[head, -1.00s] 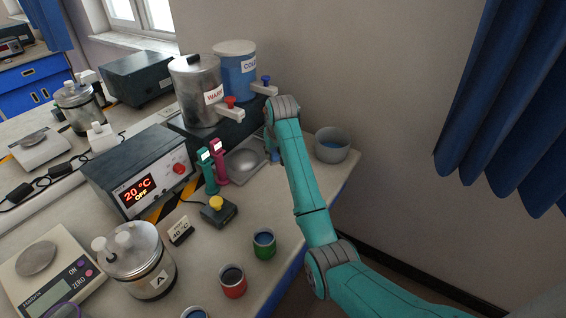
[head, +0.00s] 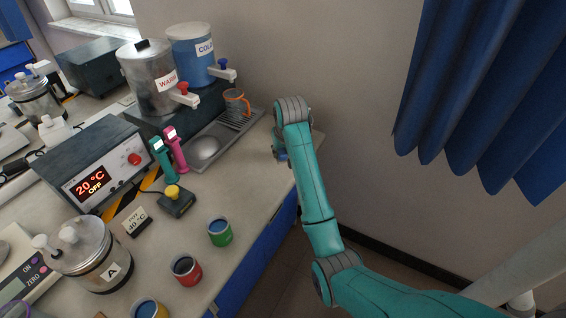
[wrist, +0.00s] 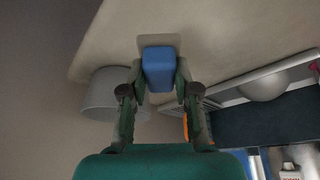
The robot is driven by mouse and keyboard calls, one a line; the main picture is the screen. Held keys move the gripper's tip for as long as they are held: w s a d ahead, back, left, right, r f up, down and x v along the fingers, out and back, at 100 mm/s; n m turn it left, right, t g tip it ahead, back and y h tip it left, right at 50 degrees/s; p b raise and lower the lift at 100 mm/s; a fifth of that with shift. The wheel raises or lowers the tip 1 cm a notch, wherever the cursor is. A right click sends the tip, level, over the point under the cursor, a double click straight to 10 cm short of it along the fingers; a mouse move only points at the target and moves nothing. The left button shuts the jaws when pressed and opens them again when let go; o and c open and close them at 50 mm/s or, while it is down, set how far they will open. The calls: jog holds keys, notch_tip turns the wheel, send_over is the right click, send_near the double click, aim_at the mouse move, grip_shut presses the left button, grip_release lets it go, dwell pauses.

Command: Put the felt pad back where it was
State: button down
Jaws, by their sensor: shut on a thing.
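A small blue block (wrist: 158,72), seemingly the felt pad, is between the two fingers of my gripper (wrist: 158,82), which is shut on it. In the wrist view a pale square patch (wrist: 158,41) shows on the bench top just beyond the block. I cannot tell whether the block touches the bench. In the head view my gripper (head: 279,150) is near the bench's far right end, mostly behind my arm. A bit of blue (head: 282,156) shows at its fingers.
A grey tub (wrist: 103,88) stands beside my gripper in the wrist view. In the head view, a drip tray (head: 205,149) with an orange-handled cup (head: 237,102) lies to the left. Warm (head: 150,85) and cold (head: 190,55) urns stand behind. The bench edge drops off at right.

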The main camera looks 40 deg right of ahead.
aim_at(282, 161)
jog(key=shift+f, duration=2.5)
jog(key=shift+f, duration=0.1)
jog(key=c, duration=0.9)
grip_release()
jog(key=shift+o, duration=0.2)
